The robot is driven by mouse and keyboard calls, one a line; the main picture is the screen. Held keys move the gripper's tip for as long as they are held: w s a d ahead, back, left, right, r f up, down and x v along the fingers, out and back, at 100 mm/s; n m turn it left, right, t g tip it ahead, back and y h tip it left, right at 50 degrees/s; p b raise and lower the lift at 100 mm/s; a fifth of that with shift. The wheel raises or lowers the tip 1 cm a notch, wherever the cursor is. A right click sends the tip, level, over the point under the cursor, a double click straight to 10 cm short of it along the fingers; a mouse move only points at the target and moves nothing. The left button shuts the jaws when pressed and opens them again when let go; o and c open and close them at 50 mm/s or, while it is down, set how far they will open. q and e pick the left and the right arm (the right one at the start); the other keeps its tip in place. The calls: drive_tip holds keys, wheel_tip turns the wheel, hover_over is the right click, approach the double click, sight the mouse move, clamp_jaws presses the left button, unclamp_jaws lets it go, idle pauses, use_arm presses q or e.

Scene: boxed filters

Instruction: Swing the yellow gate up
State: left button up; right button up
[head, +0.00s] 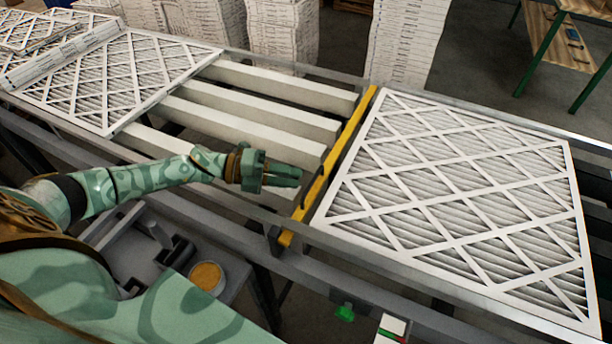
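The yellow gate (349,130) is a long bar lying across the conveyor, between the bare rollers and a large white pleated filter (462,205). Its near end is at the conveyor's front rail, and a dark part shows along its near half. My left gripper (299,176) reaches in from the left over the rollers, with its fingers pointing right at the near half of the gate. The fingertips are very close to the bar; I cannot tell whether they touch it. Whether the fingers are apart is also unclear. My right gripper is not in view.
White rollers (262,117) lie bare left of the gate. More filters (125,75) lie on the left of the conveyor. Stacks of boxed filters (408,40) stand behind it. A green button (345,312) sits below the front rail. A green-legged wooden shelf (556,38) stands at the back right.

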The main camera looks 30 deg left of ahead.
use_arm(q)
drive_tip(key=x, duration=0.4)
drive_tip(key=shift+d, duration=0.15)
clamp_jaws()
